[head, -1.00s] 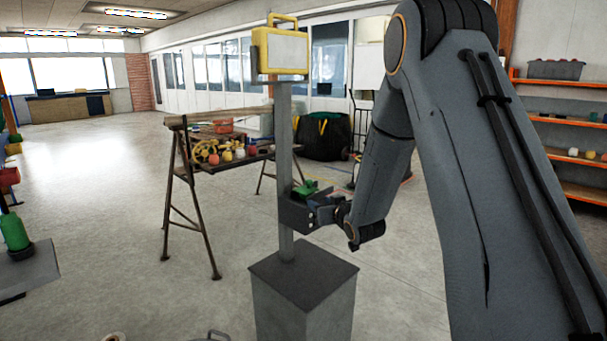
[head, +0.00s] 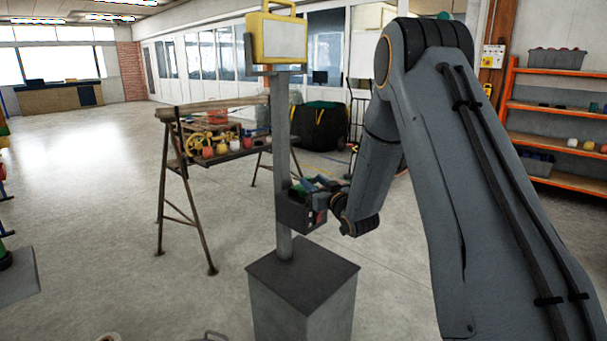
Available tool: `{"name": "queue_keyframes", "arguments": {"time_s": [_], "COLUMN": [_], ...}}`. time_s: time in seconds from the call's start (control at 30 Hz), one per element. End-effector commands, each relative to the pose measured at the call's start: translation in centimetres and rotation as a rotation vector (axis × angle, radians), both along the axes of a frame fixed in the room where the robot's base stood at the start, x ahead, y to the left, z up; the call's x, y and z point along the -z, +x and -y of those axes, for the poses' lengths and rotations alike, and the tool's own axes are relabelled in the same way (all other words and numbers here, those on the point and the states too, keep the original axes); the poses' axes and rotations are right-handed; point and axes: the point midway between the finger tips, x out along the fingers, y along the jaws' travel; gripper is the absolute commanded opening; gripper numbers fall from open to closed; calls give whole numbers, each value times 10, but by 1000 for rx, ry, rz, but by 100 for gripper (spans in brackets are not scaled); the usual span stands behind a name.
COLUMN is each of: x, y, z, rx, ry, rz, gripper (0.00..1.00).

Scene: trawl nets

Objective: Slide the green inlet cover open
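A dark box (head: 292,213) is fixed to a grey post (head: 283,150) that stands on a grey block. The green inlet cover (head: 309,185) shows only as a small green patch at the top of the box. My gripper (head: 319,186) is at the top right of the box, close against the green patch and partly hiding it. Whether the fingers touch the cover, and whether they are open or shut, is too small to tell.
A yellow case (head: 277,40) sits atop the post, above the box. A trestle table (head: 208,160) with floats and other items stands behind to the left. An orange shelf (head: 560,105) is at the right.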

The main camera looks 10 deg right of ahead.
Motion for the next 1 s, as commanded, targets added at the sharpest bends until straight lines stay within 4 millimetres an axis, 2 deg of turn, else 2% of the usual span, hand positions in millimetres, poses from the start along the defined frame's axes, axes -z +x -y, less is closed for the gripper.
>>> {"name": "queue_keyframes", "arguments": {"time_s": [0.2, 0.43, 0.6, 0.87, 1.0], "x": [0, -1, 0, 0, 0], "y": [30, 60, 70, 71, 70], "z": [-12, -18, -19, -17, -17], "rx": [-5, -3, -2, 0, 0], "ry": [0, 0, 0, 0, 0], "rz": [0, 0, 0, -1, -1], "gripper": [38, 38, 38, 38, 15]}}
